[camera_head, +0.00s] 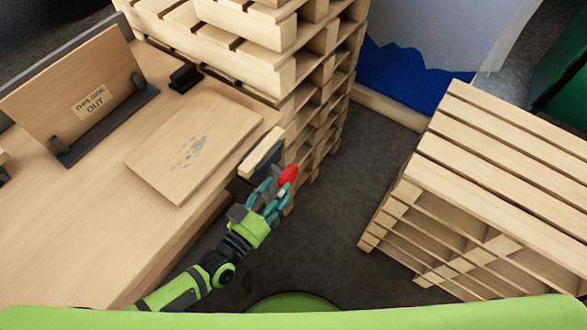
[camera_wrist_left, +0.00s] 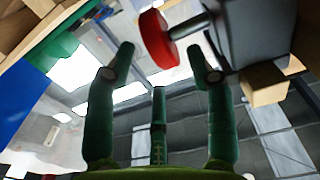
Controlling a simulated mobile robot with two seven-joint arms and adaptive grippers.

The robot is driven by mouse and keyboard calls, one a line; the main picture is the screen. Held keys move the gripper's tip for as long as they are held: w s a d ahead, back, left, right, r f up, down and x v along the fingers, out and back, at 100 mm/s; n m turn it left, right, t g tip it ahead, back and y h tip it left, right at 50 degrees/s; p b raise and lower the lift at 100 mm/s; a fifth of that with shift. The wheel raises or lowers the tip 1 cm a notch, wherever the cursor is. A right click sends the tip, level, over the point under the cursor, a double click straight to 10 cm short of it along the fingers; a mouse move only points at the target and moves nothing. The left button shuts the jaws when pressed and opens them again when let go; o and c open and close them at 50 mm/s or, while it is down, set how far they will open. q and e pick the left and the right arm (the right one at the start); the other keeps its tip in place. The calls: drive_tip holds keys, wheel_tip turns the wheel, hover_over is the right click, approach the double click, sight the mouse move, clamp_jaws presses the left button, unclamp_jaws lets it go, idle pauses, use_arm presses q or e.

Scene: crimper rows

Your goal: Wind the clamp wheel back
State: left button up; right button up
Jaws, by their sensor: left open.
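The red clamp wheel (camera_head: 288,175) sits at the front edge of the wooden bench, on the dark clamp body (camera_head: 262,163). In the left wrist view the red wheel (camera_wrist_left: 158,40) is on a short metal shaft out of the grey clamp body (camera_wrist_left: 250,30). My left gripper (camera_head: 277,187) is open, its teal fingers close to the wheel. In the left wrist view the fingers (camera_wrist_left: 162,60) stand apart, with the wheel's rim at or just beyond the gap between their tips. I cannot tell whether any finger touches it. My right gripper is not in view.
A wooden board (camera_head: 195,145) with grey smudges lies on the bench (camera_head: 60,220). An upright panel with a label (camera_head: 80,85) stands behind it. Tall pallet stacks (camera_head: 330,80) stand behind the clamp, and another pallet stack (camera_head: 500,170) is to the right. Dark floor lies between.

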sight(290, 176)
use_arm(q)
drive_tip(key=x, duration=0.4)
drive_tip(key=shift+w, duration=0.15)
drive_tip(key=shift+w+d, duration=0.45)
drive_tip(key=shift+w, duration=0.05)
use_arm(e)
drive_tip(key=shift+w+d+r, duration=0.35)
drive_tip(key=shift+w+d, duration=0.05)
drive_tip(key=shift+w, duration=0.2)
use_arm(q)
clamp_jaws()
